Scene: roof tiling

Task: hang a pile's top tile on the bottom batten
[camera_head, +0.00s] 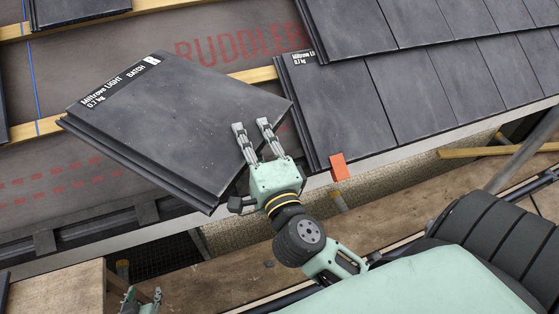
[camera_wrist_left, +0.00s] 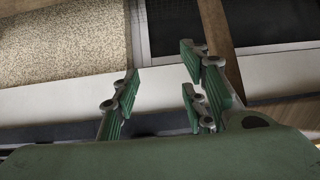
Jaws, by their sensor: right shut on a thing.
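A dark grey tile (camera_head: 185,125) with a white printed label is tilted over the roof, left of the laid tiles. My right gripper (camera_head: 254,135) is shut on its lower right part, two fingers lying over its top face. Its left edge shows several ridges; I cannot tell if another tile lies under it. The lower wooden batten (camera_head: 252,75) shows right of the tile's top corner and again at far left; the tile hides its middle. My left gripper (camera_head: 143,300) is at the bottom left, low and away from the tile; in the left wrist view (camera_wrist_left: 158,80) it is open and empty.
Laid tiles (camera_head: 420,95) cover the roof at right, their left edge close to the held tile. An orange block (camera_head: 338,167) sits at the eave. An upper batten (camera_head: 12,32) runs above. A wooden platform (camera_head: 60,290) lies below left. Bare underlay (camera_head: 60,180) shows at left.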

